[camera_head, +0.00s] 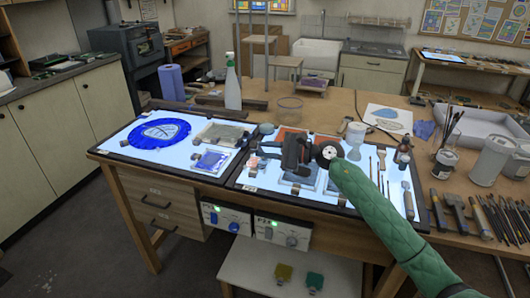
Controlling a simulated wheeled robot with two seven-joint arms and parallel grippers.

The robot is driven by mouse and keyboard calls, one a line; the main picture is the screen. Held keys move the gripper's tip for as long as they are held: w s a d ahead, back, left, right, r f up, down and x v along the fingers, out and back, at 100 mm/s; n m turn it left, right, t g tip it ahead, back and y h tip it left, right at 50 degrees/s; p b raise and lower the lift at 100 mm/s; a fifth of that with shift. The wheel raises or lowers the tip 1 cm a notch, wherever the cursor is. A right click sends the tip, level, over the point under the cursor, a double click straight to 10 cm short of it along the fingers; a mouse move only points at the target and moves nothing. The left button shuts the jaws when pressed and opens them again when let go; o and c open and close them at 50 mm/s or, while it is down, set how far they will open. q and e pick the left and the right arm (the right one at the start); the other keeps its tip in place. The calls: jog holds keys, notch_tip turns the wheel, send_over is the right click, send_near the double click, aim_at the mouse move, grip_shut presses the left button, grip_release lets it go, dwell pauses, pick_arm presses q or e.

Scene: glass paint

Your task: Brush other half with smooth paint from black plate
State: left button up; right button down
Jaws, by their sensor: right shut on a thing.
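A round blue glass piece (160,133) with a pale leaf-shaped middle lies flat on the lit left panel (118,146). A small pane with blue paint (211,160) lies to its right, below a greyish pane (222,134). My right gripper (274,155), black on a green-sleeved arm, is over the right lit panel (330,192), its fingers towards the left. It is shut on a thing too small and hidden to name. Dark plates lie partly hidden beneath it; I cannot tell which is the black plate. My left gripper is not in view.
A white spray bottle (232,82) and a clear bowl (290,107) stand behind the panels. Thin tools (375,168) lie right of my gripper. Cans (490,160), a white tray (488,130) and hand tools crowd the right side.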

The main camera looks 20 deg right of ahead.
jog(key=shift+s+a+f+b, duration=0.15)
jog(key=shift+a+f, duration=0.05)
jog(key=shift+f, duration=0.25)
jog(key=shift+s+a+f+b, duration=0.1)
jog(key=shift+a+f+b, duration=0.05)
jog(key=shift+f, duration=0.3)
jog(key=r, duration=0.1)
jog(key=r+p, duration=0.1)
jog(key=r, duration=0.3)
jog(key=shift+w+d+r, duration=0.1)
jog(key=shift+w+d, duration=0.15)
jog(key=shift+d, duration=0.1)
dwell(0.3)
